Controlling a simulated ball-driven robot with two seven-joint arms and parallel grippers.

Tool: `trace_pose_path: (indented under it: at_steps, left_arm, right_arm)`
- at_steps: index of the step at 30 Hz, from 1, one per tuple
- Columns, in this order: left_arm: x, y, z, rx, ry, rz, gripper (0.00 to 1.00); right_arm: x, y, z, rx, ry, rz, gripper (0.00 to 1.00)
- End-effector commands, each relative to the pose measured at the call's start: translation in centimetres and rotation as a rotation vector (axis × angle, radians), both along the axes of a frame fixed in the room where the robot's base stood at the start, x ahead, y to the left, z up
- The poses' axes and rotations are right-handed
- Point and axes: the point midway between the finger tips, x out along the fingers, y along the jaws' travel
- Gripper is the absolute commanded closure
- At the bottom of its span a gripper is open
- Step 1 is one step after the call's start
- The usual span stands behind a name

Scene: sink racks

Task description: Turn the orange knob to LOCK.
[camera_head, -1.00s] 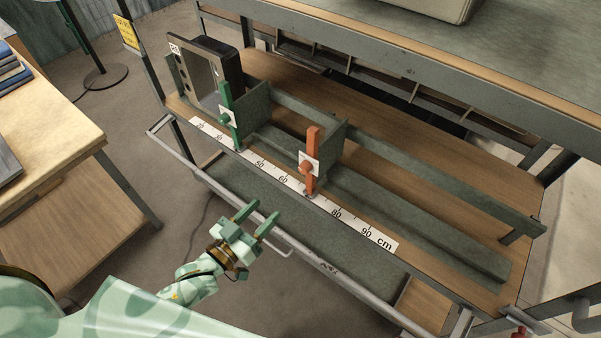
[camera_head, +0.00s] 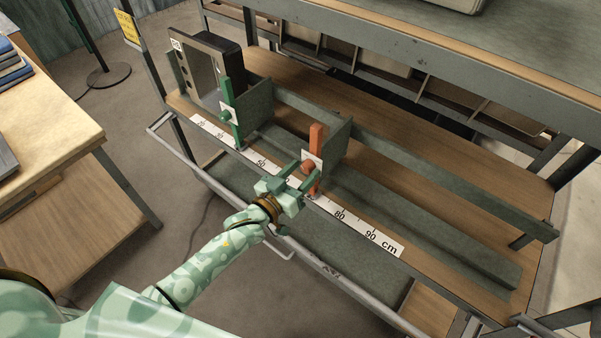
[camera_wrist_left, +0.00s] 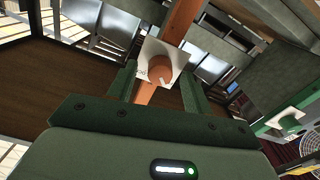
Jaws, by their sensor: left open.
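The orange knob (camera_head: 309,166) sits on a white plate on the front of an orange upright (camera_head: 316,136), above the centimetre scale. In the left wrist view the knob (camera_wrist_left: 156,73) shows between my two fingers, with the white plate behind it; the lettering on the plate is too small to read. My left gripper (camera_head: 300,176) is open, with one finger on either side of the knob. I cannot tell whether the fingers touch it. In the left wrist view the left gripper (camera_wrist_left: 158,85) points at the knob. My right gripper is not in view.
A green upright (camera_head: 230,110) with its own knob stands to the left on the same rail. A white centimetre scale (camera_head: 372,236) runs along the shelf's front edge. A grey metal bar (camera_head: 330,270) crosses in front. An upper shelf (camera_head: 470,75) overhangs behind.

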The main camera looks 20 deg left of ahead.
Motion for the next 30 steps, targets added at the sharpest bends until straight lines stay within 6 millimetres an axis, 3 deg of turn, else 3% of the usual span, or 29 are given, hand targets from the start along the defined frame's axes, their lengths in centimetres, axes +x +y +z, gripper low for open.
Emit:
trace_pose_path:
  at_steps: [1, 5, 6, 17, 30]
  left_arm:
    - [0.0, 0.0, 0.0, 0.000, 0.000, 0.000, 0.55]
    - [0.0, 0.0, 0.0, 0.000, 0.000, 0.000, 0.91]
    - [0.0, 0.0, 0.0, 0.000, 0.000, 0.000, 0.94]
    - [0.0, 0.0, 0.0, 0.043, -0.016, 0.000, 0.94]
    - [-0.1, 0.0, 0.0, 0.350, -0.126, 0.001, 0.94]
  right_arm:
    - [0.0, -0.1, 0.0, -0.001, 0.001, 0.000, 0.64]
    - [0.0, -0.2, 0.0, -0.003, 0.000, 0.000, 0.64]
    - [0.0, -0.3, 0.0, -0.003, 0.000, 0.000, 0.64]
    - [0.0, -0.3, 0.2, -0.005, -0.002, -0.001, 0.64]
    - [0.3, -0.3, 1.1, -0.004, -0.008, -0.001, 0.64]
